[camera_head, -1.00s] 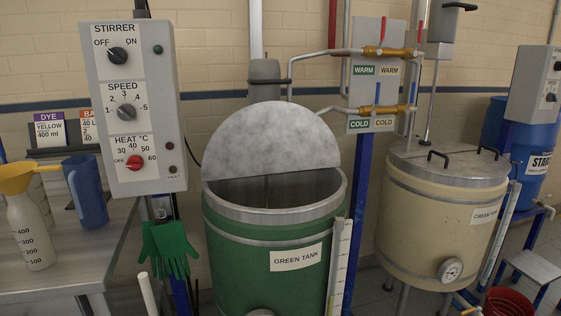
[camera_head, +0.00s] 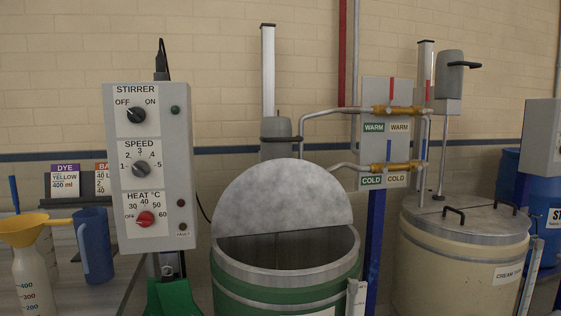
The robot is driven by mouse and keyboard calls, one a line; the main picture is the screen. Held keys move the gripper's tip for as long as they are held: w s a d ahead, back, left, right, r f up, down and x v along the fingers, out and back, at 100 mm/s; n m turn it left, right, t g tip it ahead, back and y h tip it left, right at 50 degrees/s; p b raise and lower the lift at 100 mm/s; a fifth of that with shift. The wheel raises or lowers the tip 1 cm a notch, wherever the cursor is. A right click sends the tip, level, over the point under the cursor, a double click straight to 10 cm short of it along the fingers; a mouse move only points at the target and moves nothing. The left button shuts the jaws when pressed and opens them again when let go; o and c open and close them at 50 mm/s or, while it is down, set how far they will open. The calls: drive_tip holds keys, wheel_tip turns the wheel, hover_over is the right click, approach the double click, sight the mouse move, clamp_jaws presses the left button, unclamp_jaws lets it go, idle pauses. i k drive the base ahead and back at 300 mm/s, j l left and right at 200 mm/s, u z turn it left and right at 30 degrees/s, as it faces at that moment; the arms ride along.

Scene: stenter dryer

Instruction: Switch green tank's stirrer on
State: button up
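The grey control box (camera_head: 185,150) stands at the left of the green tank (camera_head: 275,300). Its top knob, the black STIRRER knob (camera_head: 136,115), sits between OFF on the left and ON on the right. Its pointer seems turned towards OFF, though it is small. A dark green lamp (camera_head: 175,109) beside it looks unlit. The green tank's round lid (camera_head: 280,210) is tilted up, leaving the tank partly open. A grey stirrer motor (camera_head: 276,130) stands behind it on a column. My gripper is not in view.
Below are the black SPEED knob (camera_head: 138,168) and red HEAT knob (camera_head: 145,218). A yellow funnel bottle (camera_head: 30,275) and blue jug (camera_head: 94,245) stand at left. The cream tank (camera_head: 455,260) is at right.

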sight(136, 115)
drive_tip(key=u, duration=1.25)
